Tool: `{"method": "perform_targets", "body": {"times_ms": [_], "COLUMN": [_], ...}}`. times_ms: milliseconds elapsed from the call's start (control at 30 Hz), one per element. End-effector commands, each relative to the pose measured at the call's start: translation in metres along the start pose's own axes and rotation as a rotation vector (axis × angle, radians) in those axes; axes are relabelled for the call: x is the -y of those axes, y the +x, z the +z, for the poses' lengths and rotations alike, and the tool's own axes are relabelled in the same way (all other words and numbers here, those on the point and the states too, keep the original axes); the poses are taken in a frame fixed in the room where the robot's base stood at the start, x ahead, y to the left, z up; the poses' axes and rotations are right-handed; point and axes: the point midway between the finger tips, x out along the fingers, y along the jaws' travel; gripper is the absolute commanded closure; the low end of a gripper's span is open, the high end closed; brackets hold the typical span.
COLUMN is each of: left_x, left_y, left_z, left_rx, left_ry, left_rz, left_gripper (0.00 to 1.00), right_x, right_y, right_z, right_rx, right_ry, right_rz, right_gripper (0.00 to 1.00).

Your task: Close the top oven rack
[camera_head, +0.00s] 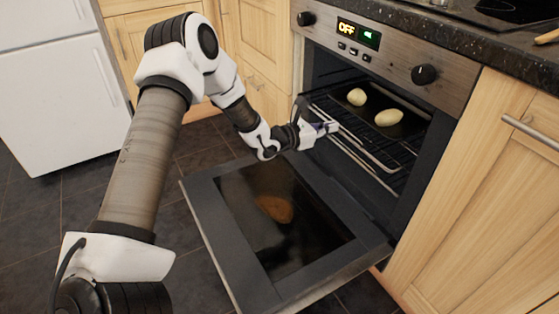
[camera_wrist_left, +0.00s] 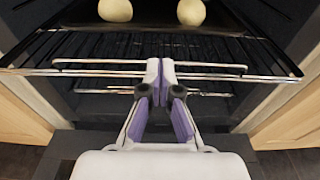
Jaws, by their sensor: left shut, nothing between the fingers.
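The oven stands open with its door (camera_head: 330,235) folded down. The top rack (camera_head: 375,150) is inside the oven cavity, and it also shows in the left wrist view (camera_wrist_left: 100,62) with its front bar (camera_wrist_left: 215,76) running across. Two pale round items (camera_head: 388,117) rest on a dark tray on it. My left gripper (camera_head: 333,127) is at the front edge of this rack. In the left wrist view its fingertips (camera_wrist_left: 160,68) are together and empty, at the middle of the front bar; I cannot tell whether they touch it. My right gripper is not in view.
A lower rack (camera_wrist_left: 185,93) shows beneath the top one. The open door fills the space in front of the oven. A control panel (camera_head: 390,60) with knobs is above, wooden cabinets (camera_head: 480,190) flank the oven, and a white fridge (camera_head: 55,100) stands at left.

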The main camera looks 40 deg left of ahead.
Motion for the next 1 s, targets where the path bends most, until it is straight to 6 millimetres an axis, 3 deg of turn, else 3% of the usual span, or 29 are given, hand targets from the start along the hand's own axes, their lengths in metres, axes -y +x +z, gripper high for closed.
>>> {"method": "perform_targets", "body": {"times_ms": [33,100,400,600,1000], "left_x": [0.001,0.001,0.001,0.0,-0.001], "left_y": [0.014,0.03,0.081,0.093,0.096], "left_z": [-0.006,-0.003,0.007,0.011,0.013], "left_rx": [0.002,0.002,0.002,0.0,0.003], "left_ry": [0.006,0.007,0.003,0.001,0.001], "left_rz": [-0.002,-0.002,-0.001,0.0,0.001], "left_gripper": [1.0,1.0,1.0,1.0,1.0], "right_x": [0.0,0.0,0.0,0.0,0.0], "right_y": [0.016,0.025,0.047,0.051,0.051], "right_z": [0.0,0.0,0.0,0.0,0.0], "right_rx": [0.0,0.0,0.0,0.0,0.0], "right_ry": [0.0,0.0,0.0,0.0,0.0], "right_rz": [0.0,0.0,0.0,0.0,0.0], "right_gripper": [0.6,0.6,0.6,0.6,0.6]}}
